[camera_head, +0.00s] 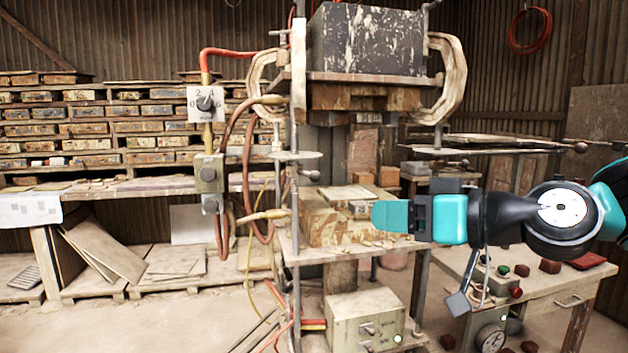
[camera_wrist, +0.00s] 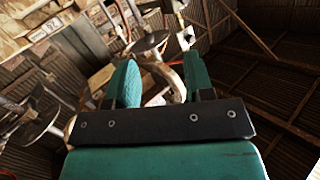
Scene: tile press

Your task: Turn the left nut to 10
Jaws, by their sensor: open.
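The tile press (camera_head: 365,76) stands in the middle of the head view. A pale round disc, which looks like the left nut (camera_head: 298,155), sits on its left rod. A similar disc (camera_head: 440,151) sits on the right rod. My gripper (camera_head: 390,216) is in front of the press's lower table, below and right of the left disc and apart from it. In the wrist view the two teal fingers (camera_wrist: 161,78) are spread with nothing held. Two pale discs on rods show there, one upper middle (camera_wrist: 150,42) and one at left (camera_wrist: 38,125); I cannot tell which is which. No readable setting shows on the left nut.
The lower table (camera_head: 335,253) carries wooden blocks close to my gripper. Hoses (camera_head: 248,165) and a numbered dial (camera_head: 206,103) stand left of the left rod. A workbench (camera_head: 545,290) with coloured blocks lies below my arm at right. Stacked boards fill the back left.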

